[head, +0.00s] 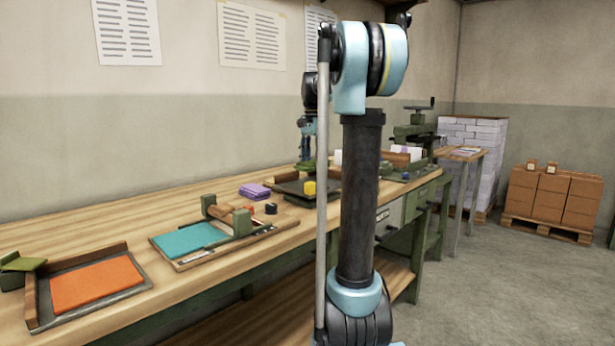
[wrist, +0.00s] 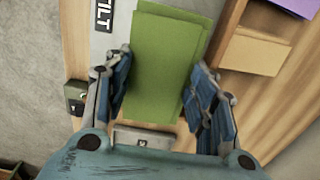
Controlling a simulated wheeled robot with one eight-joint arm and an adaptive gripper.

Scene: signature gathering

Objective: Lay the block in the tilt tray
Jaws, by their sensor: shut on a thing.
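My gripper (wrist: 162,65) is shut on a flat green block (wrist: 160,95), with one blue finger along each long side. The block looks like a stack of sheets, its layers slightly offset. A pale grey surface marked "TILT" (wrist: 106,30) shows beyond the block at the upper left; the block hides part of it, and I cannot tell whether they touch. In the head view my gripper (head: 306,148) points down over the far part of the bench, and the tilt tray is not clearly made out there behind my arm.
Bare bench lies along the wall at left.

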